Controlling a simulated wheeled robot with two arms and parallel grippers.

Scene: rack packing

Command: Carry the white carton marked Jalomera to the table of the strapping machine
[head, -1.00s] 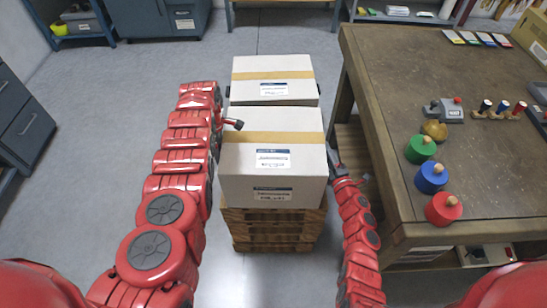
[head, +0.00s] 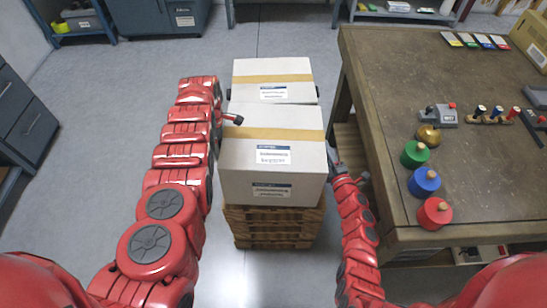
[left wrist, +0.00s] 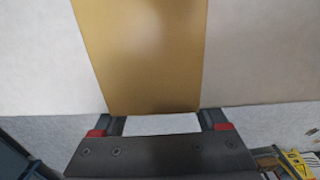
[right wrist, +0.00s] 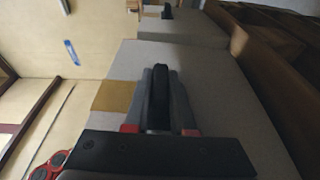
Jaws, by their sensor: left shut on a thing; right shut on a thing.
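A white carton (head: 245,155) with a tan tape band and blue-edged labels is held between my two grippers at the top of a wooden pallet stack (head: 270,232). Its label print is too small for me to read surely. My left gripper (head: 232,119) is shut on its left side, and my right gripper (head: 333,160) on its right side. The left wrist view shows the tape band (left wrist: 150,60) close up against the fingers. The right wrist view shows fingers (right wrist: 158,100) against a pale carton side. I cannot make out a strapping machine.
A second white carton (head: 298,67) stands just behind. A brown workbench (head: 385,85) is close on the right, with coloured knobbed weights, such as a red one (head: 434,213). Blue cabinets (head: 175,15) and shelves line the back. The grey floor on the left is open.

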